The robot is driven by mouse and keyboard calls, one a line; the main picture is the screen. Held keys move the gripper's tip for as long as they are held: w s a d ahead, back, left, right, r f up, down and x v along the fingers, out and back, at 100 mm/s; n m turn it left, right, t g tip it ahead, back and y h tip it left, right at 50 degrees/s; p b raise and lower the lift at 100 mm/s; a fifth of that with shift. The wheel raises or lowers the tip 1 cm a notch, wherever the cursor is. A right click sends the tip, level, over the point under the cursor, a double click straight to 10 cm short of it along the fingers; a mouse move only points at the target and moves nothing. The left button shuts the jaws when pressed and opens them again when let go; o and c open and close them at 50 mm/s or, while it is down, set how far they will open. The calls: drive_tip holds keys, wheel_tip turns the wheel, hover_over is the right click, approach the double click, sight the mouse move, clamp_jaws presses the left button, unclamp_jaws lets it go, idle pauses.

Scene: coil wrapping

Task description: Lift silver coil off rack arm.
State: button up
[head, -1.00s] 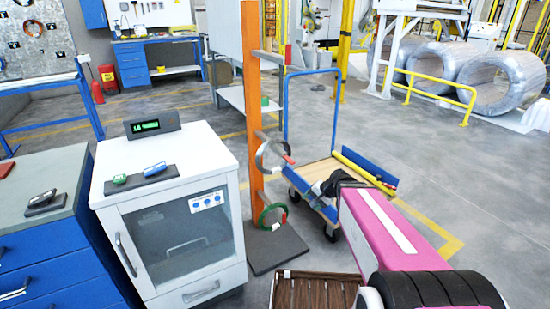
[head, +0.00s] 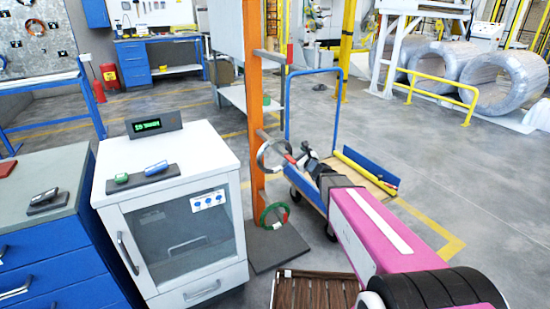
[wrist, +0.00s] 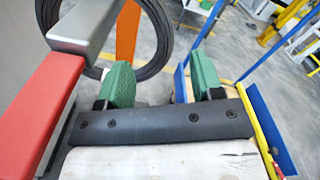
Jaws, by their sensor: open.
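The silver coil (head: 262,156) hangs on the middle rack arm (head: 264,135) of the orange post (head: 254,110). My gripper (head: 301,156) is just right of this coil in the head view, close to the arm's red tip. In the wrist view the green fingers of my gripper (wrist: 162,75) are spread apart with nothing between them. A dark-looking coil (wrist: 163,62) passes beyond the left finger, apart from the fingers as far as I can tell. A grey rack arm with a red end (wrist: 45,95) is close on the left.
A green coil (head: 273,216) hangs low on the same post. A blue-railed trolley (head: 285,110) stands behind my arm. A white cabinet (head: 180,240) is left of the post. A brown slatted pallet (head: 310,291) lies at the front.

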sight(286, 144)
drive_tip(key=x, duration=1.1)
drive_tip(key=shift+w+d, duration=0.15)
drive_tip(key=shift+m, duration=0.3)
clamp_jaws()
drive_tip(key=shift+r, duration=0.1)
